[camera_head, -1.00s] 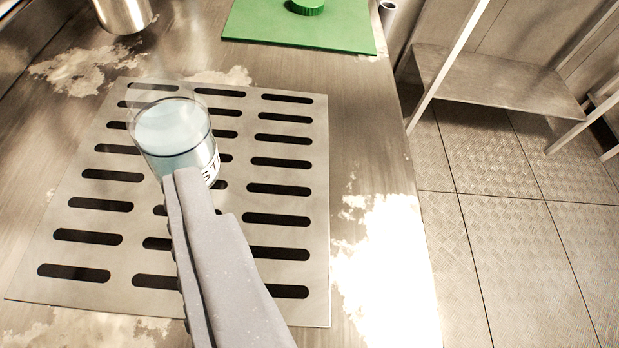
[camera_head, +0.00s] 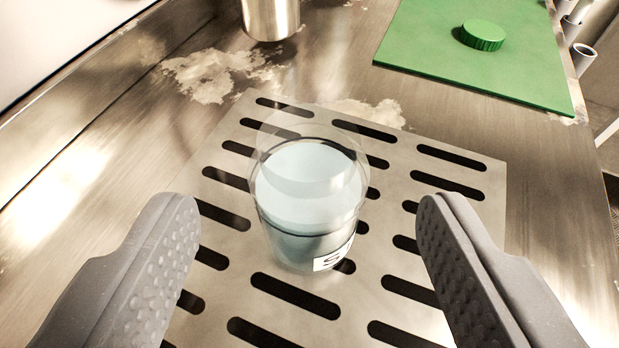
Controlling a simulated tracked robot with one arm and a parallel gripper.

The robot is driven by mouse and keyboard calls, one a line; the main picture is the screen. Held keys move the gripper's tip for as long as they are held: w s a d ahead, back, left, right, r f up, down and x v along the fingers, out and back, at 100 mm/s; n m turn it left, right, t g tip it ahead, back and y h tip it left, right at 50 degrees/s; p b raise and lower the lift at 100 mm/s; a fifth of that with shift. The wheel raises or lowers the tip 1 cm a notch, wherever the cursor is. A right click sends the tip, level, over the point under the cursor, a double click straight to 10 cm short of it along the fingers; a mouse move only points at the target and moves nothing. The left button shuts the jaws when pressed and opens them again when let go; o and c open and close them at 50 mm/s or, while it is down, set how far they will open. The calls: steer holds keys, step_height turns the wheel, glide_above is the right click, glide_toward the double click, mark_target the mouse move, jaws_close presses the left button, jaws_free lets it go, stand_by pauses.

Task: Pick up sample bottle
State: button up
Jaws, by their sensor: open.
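The sample bottle (camera_head: 305,215) is a clear, open-topped vessel with pale blue liquid and a white label on its lower right side. It stands upright on a slotted metal drain plate (camera_head: 460,165). My gripper (camera_head: 308,215) is open, with one grey finger at the lower left and the other at the lower right. The bottle appears between the two fingers, with a visible gap on each side, and neither finger touches it.
A green mat (camera_head: 430,50) with a green cap (camera_head: 482,35) on it lies at the back right. A metal cylinder (camera_head: 270,18) stands at the back. Pale stains (camera_head: 210,75) mark the steel counter. A raised wall runs along the left.

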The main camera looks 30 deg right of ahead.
mark_target(310, 174)
steer(key=shift+x, duration=2.65)
jaws_close()
steer(key=shift+r, duration=0.15)
